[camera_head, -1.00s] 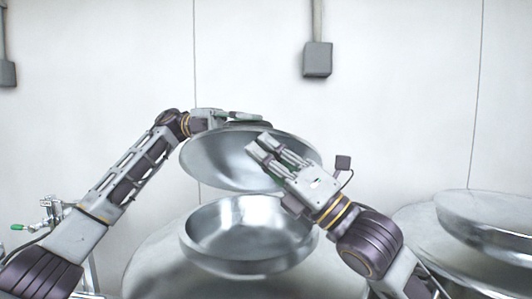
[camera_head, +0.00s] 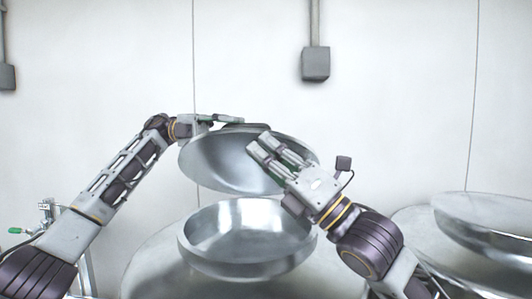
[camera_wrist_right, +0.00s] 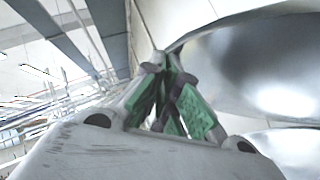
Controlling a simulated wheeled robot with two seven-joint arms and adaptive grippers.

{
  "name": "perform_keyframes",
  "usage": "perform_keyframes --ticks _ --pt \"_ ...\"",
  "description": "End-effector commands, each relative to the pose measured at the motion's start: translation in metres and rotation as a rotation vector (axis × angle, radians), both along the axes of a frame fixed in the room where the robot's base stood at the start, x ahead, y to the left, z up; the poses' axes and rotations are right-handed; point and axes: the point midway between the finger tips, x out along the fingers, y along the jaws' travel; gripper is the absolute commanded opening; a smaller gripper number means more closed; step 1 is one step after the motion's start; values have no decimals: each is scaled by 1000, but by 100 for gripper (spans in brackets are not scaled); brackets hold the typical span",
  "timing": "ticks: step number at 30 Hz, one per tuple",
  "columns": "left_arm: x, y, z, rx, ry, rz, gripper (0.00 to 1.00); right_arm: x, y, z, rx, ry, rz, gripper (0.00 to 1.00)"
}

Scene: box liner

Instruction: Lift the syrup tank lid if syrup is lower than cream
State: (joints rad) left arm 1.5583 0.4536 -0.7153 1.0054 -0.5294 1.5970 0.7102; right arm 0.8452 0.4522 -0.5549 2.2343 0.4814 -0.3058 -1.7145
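The shiny metal tank lid (camera_head: 215,165) is raised and tilted above the round, rimmed tank opening (camera_head: 245,245), with its concave underside facing the head camera. It also shows at the right of the right wrist view (camera_wrist_right: 255,60). My left gripper (camera_head: 236,121) is at the top edge of the lid, on its handle, which is mostly hidden. My right gripper (camera_head: 262,147) is in front of the lid's right part, fingers up and left. In the right wrist view its green-padded fingertips (camera_wrist_right: 168,62) meet with nothing between them. No syrup or cream level is visible.
Pipe fittings with a green handle (camera_head: 15,230) are at the lower left. A white wall with a grey box (camera_head: 316,64) is behind.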

Motion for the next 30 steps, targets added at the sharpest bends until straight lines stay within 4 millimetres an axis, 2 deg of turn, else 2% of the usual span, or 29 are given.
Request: perform_keyframes --ticks 3,15,22,30 --pt "10 17 -4 4 8 10 23 -1 -1 2 3 -5 -1 0" --pt "22 53 1 -7 3 10 23 -1 0 -1 0 1 2 0" --pt "26 65 2 -9 1 8 23 0 1 -1 -1 3 2 0" --pt "27 68 3 -11 0 8 23 0 0 -1 -1 3 2 0"
